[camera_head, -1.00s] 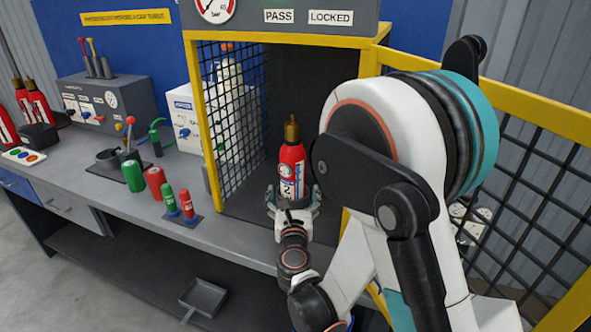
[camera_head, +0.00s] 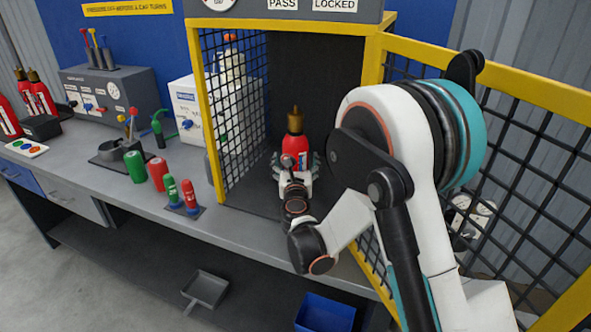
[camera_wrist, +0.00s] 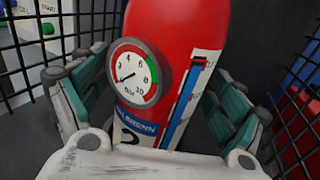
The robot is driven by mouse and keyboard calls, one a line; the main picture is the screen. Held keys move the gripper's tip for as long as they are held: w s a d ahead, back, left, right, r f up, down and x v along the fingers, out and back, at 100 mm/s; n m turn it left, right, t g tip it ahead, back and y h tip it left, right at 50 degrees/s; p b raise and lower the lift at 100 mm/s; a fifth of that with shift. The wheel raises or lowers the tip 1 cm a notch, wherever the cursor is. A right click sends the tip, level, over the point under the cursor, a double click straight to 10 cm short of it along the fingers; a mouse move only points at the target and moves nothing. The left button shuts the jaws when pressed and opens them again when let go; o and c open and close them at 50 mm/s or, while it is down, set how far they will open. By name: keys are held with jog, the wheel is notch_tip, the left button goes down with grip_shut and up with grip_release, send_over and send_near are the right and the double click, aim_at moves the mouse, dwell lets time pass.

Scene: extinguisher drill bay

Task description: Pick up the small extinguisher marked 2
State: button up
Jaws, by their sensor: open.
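The small red extinguisher (camera_head: 296,147) with a brass top stands upright inside the yellow-framed mesh cage on the bench. In the wrist view the extinguisher (camera_wrist: 187,45) fills the middle, with a round gauge and a blue-and-red strip on its label. A dark mark low on the label is partly hidden by my gripper; in the earlier head view it reads 2. My gripper (camera_head: 295,163) is open in front of the extinguisher, its fingers on either side of the body. In the wrist view my gripper (camera_wrist: 155,110) shows gaps beside the red body.
The cage's mesh side (camera_head: 238,115) stands close on the left, and its open yellow-framed door (camera_head: 520,90) is on the right. Green and red cylinders (camera_head: 136,167) stand on the bench left of the cage. Several other red extinguishers (camera_head: 42,97) stand at the far left.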

jog(key=shift+c, duration=0.6)
jog(key=c, duration=1.8)
grip_shut()
jog(key=shift+w+r, duration=0.1)
jog(key=shift+r, duration=0.05)
